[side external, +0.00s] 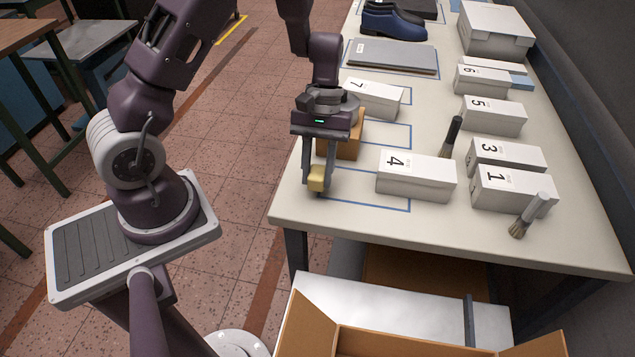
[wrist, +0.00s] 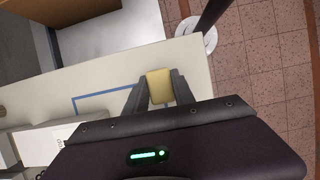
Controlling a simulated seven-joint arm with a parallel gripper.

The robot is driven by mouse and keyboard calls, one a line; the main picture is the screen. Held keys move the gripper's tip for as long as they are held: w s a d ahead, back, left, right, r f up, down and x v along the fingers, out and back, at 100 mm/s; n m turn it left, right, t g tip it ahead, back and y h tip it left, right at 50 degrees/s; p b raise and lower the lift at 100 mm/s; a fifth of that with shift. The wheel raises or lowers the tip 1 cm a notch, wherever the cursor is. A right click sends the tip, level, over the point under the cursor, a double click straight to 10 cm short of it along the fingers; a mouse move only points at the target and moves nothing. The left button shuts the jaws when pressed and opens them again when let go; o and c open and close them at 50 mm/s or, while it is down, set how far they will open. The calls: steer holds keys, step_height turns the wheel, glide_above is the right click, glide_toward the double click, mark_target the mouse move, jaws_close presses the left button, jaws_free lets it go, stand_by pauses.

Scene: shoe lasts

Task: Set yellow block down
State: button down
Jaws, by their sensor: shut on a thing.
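The yellow block (side external: 317,178) is small and sits between the fingertips of my gripper (side external: 318,180), which is shut on it. In the side external view it is near the left edge of the white table (side external: 300,207), beside a blue outlined rectangle (side external: 378,210). In the wrist view the yellow block (wrist: 159,86) shows between the two dark fingers of my gripper (wrist: 160,92), with the table top (wrist: 110,80) around it. I cannot tell whether the block touches the table.
White box 4 (side external: 416,178) stands right of my gripper. An orange-brown block (side external: 351,142) and box 7 (side external: 374,99) are behind it. The table's near-left corner is clear.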

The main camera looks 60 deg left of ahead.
mark_target(318, 183)
steer(key=shift+f, duration=1.5)
steer(key=shift+f, duration=0.1)
steer(key=c, duration=1.1)
jaws_free()
steer(key=shift+o, duration=0.2)
